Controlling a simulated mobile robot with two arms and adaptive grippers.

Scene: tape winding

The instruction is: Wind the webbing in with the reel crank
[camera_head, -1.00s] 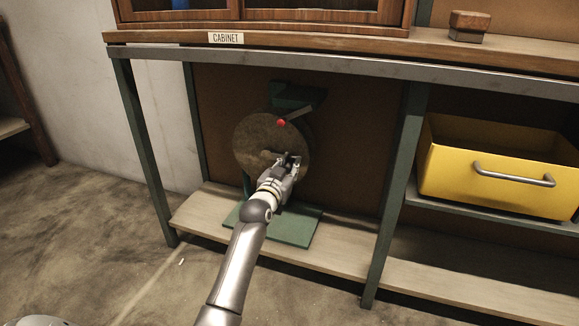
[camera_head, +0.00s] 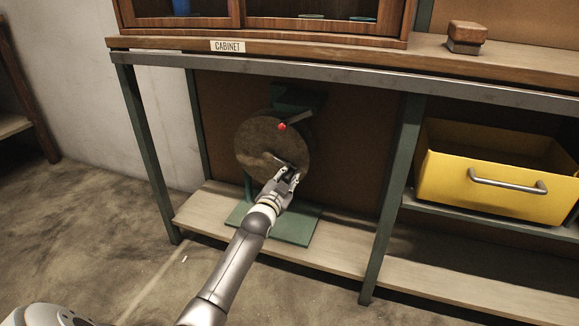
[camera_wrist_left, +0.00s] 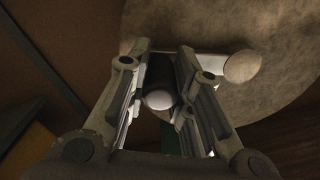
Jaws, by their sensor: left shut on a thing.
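The reel (camera_head: 258,143) is a round brown-grey disc on a green stand (camera_head: 292,228) under the bench. In the left wrist view, its face (camera_wrist_left: 190,22) fills the top right, with a pale crank arm (camera_wrist_left: 208,57) running to a round hub (camera_wrist_left: 242,66). My left gripper (camera_head: 288,174) is at the lower right of the disc, shut on the crank handle (camera_wrist_left: 159,84), a dark grip with a pale round end between the fingers. A red knob (camera_head: 282,127) on a short lever sits at the disc's upper right. I cannot make out any webbing. My right gripper is not in view.
A green bench leg (camera_head: 392,200) stands right of the reel, and another (camera_head: 147,150) left of it. A yellow bin (camera_head: 445,180) sits on a shelf further right. A cabinet stands on the benchtop beside a wooden block (camera_head: 467,36). The floor in front is clear.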

